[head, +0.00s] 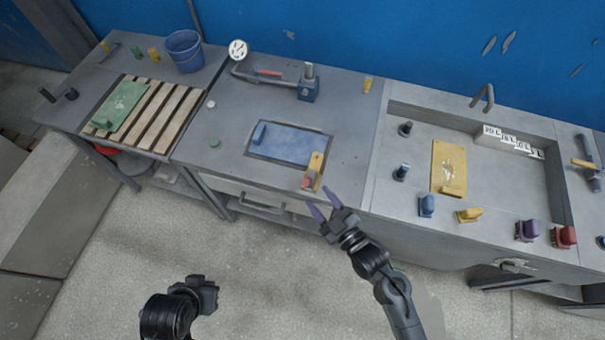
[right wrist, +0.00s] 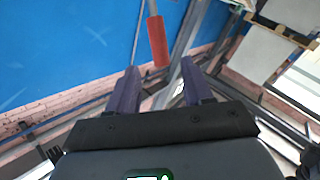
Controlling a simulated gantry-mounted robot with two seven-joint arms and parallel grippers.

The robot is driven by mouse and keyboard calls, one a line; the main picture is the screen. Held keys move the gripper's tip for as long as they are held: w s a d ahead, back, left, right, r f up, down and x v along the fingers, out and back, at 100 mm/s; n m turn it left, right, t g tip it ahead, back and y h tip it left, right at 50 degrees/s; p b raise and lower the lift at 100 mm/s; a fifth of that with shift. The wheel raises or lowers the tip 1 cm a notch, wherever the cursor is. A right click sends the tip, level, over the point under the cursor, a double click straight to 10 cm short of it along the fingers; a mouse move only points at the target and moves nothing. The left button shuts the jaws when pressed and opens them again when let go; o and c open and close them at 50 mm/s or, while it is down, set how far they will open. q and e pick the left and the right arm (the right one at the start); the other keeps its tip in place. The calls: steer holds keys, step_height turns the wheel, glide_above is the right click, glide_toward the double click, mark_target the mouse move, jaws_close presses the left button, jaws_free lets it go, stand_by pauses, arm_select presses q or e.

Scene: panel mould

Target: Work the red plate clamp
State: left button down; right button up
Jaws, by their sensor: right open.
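A small clamp with a yellow body (head: 316,163) and a red end (head: 307,181) sits at the lower right corner of the blue plate (head: 290,143) on the middle bench; I take it as the red plate clamp. My right gripper (head: 317,197) has purple fingers spread apart and empty, just in front of the bench edge, close below the clamp but apart from it in the picture. The right wrist view shows the open fingers (right wrist: 160,82) and a red cylinder on a grey rod (right wrist: 158,40) beyond them.
A drawer handle (head: 262,208) juts from the bench front. A blue block with a lever (head: 308,86) stands behind the plate. The right bench has a recessed tray with a yellow plate (head: 449,166) and several coloured knobs along its front. A blue bucket (head: 184,51) stands at the back left.

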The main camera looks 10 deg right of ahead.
mark_target(308, 181)
steer(key=x, duration=0.8)
steer(key=shift+w+a, duration=0.2)
steer(key=shift+w, duration=0.1)
steer(key=shift+c, duration=0.2)
jaws_close()
